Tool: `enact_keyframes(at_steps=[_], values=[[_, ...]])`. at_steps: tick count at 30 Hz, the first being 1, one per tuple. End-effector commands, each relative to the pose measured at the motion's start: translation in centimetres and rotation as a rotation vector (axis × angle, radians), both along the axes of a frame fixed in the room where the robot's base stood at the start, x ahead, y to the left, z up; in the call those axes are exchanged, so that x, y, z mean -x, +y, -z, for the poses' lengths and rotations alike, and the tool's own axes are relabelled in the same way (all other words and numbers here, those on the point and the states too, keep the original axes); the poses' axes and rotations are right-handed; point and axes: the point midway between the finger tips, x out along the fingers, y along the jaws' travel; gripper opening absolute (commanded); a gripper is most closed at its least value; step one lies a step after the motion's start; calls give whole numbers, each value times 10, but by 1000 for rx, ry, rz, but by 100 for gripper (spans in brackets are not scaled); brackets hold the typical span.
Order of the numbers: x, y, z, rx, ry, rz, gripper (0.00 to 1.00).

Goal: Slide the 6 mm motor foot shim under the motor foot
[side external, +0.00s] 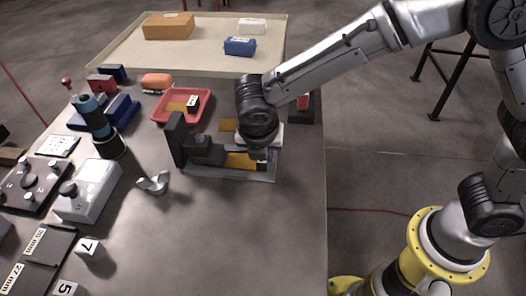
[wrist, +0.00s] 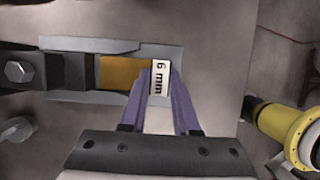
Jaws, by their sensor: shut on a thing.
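The 6 mm shim is a flat orange plate (wrist: 122,71) with a white end tab marked "6 mm" (wrist: 160,78). My gripper (wrist: 160,88) is shut on that tab, with one purple finger on each side of it. The shim's left end meets the dark motor foot (wrist: 72,71); I cannot tell whether any of it is under the foot. In the side view the orange shim (side external: 241,161) lies low over the grey base plate (side external: 215,173), right of the dark foot block (side external: 207,150). My gripper (side external: 262,158) is at its right end, partly hidden by my wrist.
A bolt head (wrist: 19,71) stands on the dark block at left. A red tray (side external: 203,108) with another labelled orange piece lies behind the fixture. Another orange piece (side external: 227,125) shows beside my wrist. A silver part (side external: 153,183) lies front left. The table's front right is clear.

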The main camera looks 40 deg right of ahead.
Motion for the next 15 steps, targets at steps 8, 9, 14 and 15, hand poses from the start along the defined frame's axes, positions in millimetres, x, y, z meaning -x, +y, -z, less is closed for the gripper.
enact_keyframes(at_steps=[8,9,14,15], values=[[-6,6,-1,-1,-1,1,0],[-7,7,-1,-1,-1,1,0],[-10,10,0,-1,-1,1,0],[-10,11,0,-1,-1,1,0]])
